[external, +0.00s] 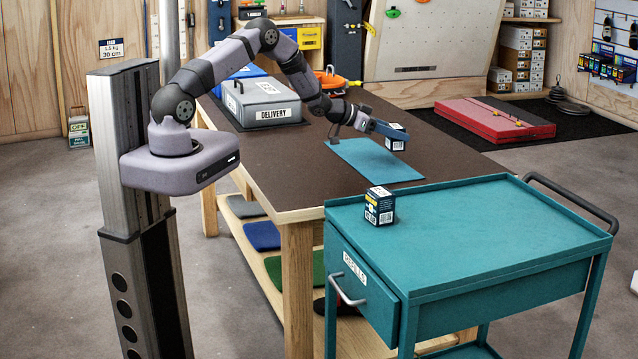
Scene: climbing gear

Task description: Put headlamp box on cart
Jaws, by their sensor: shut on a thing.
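My gripper (388,132) reaches over the workbench and is shut on a small dark blue and white headlamp box (396,145). The gripper's finger covers part of this box. The box is at the far right part of a blue mat (372,164); I cannot tell whether it touches the mat or is just above it. The teal cart (480,235) stands at the front right, beside the bench. A similar dark blue and white box (380,206) stands upright on the cart top, near its left corner.
A grey case labelled DELIVERY (262,100) and an orange item (332,80) lie on the bench (290,170) behind my arm. The cart has a raised rim and a dark handle (572,203) at right. Most of the cart top is clear.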

